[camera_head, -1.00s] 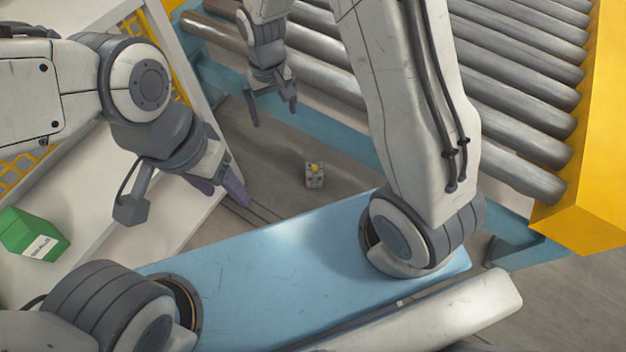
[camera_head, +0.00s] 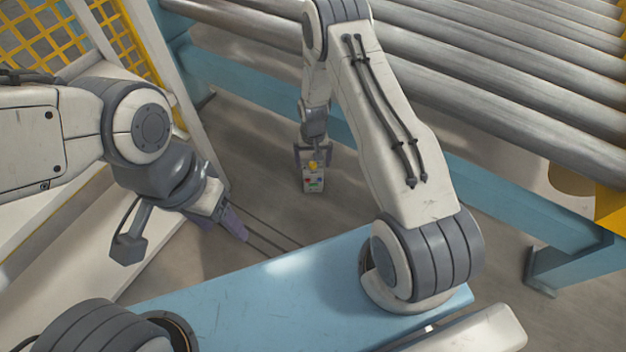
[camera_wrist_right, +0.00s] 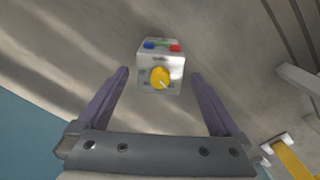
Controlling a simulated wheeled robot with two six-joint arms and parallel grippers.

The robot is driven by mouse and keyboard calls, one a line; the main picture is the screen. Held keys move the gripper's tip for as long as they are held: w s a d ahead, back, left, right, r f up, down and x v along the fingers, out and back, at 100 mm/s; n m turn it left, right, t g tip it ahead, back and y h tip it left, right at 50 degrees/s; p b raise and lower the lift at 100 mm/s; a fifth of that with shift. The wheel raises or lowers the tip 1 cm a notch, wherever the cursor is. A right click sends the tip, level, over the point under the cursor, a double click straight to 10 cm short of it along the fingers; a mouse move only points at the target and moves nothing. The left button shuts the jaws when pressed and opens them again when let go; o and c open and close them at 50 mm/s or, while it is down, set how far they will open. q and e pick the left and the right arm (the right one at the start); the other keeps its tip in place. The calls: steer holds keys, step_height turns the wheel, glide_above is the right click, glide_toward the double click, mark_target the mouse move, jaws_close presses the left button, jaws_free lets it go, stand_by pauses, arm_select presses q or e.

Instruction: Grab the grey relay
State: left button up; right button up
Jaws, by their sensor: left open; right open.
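The grey relay (camera_head: 313,183) is a small box with a yellow knob and red, green and blue marks; it appears to be on the floor. It also shows in the right wrist view (camera_wrist_right: 160,66). My right gripper (camera_head: 312,156) is open just beside the relay in the head view. In the wrist view, the relay is centred between the purple fingers (camera_wrist_right: 159,74), around the level of their tips, with gaps on both sides. Whether the fingers are low enough to surround it is unclear. My left gripper (camera_head: 236,226) hangs at the left, away from the relay, with no object visible in it.
A roller conveyor (camera_head: 480,70) on a blue frame (camera_head: 245,85) runs behind the relay. The floor (camera_head: 265,200) around the relay is clear.

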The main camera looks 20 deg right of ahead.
mark_target(313, 173)
step_height(313, 173, down, 2)
steer(key=shift+f+b, duration=0.25)
steer(key=shift+b, duration=0.15)
steer(key=f+b, duration=0.4)
steer(key=f, duration=0.1)
steer(key=shift+w+d+b, duration=0.1)
steer(key=shift+w+b, duration=0.15)
steer(key=shift+b, duration=0.1)
arm_select(q)
step_height(313, 173, down, 6)
steer(key=shift+f, duration=0.1)
arm_select(e)
steer(key=shift+r, duration=0.1)
jaws_close()
